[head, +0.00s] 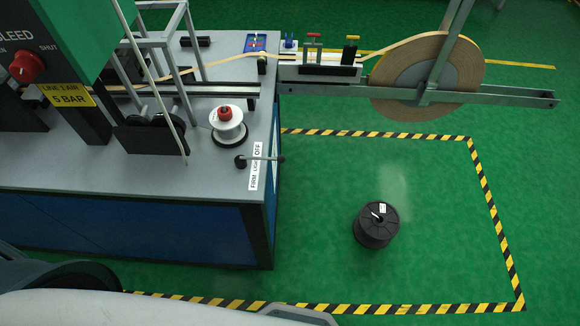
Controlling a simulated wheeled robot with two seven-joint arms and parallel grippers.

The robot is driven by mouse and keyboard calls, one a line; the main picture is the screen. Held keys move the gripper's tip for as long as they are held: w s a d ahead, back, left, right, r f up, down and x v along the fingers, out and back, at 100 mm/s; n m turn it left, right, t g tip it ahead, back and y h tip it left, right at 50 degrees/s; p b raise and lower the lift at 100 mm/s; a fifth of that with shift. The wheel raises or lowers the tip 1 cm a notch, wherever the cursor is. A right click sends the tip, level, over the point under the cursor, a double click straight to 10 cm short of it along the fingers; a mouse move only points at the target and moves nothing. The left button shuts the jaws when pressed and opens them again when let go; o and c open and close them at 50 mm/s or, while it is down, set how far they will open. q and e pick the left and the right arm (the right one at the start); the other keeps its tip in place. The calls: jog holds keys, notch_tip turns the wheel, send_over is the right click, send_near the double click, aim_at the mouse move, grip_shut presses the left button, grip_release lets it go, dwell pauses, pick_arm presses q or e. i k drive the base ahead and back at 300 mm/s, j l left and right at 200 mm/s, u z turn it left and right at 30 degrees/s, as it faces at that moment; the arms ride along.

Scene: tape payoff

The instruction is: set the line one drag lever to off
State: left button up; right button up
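The drag lever (262,159) is a thin metal rod at the right edge of the grey bench. One end sits at a dark round hub on the bench top and the other has a dark knob just past the edge. The rod lies across a white label strip (254,178) reading FIRM, LIGHT and OFF. OFF is at the far end, and the rod crosses around LIGHT, just nearer than OFF. Neither of my grippers is in view.
A white spool with a red top (228,125) stands close behind the lever's hub. A large tape roll (425,77) hangs on a rail at the back right. A black reel (376,226) stands on the green floor inside a striped border. The bench front is clear.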

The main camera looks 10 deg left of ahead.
aim_at(280, 158)
jog(key=l+u, duration=0.35)
jog(key=l, duration=0.35)
jog(key=l+u, duration=0.4)
jog(key=l, duration=0.35)
jog(key=k+l+u, duration=0.1)
jog(key=l+u, duration=0.25)
jog(key=l, duration=0.35)
jog(key=i+l+u, duration=0.1)
jog(key=l+u, duration=0.3)
jog(key=l, duration=0.4)
jog(key=l+u, duration=0.45)
jog(key=l, duration=0.6)
jog(key=i+l+u, duration=0.1)
jog(key=l, duration=0.25)
